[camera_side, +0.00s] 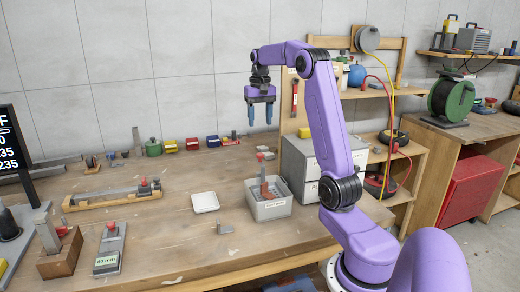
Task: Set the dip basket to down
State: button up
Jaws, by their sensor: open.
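A grey open-topped tub (271,212) with a small label on its front stands on the wooden bench, right of centre. An upright reddish-brown part (264,188) and grey metal pieces show inside it; this looks like the dip basket, but its height setting is too small to tell. My gripper (261,121) points down with its two blue fingers apart and nothing between them. It is high above the back of the bench, well above the tub and touching nothing.
Wooden fixtures and a labelled gauge (110,248) occupy the left. The bench's middle is mostly clear.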

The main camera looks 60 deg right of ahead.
aim_at(260, 154)
notch_tip(260, 154, down, 11)
jog(key=shift+f, duration=0.2)
dwell(0.3)
grip_shut()
jog(key=shift+f, duration=2.45)
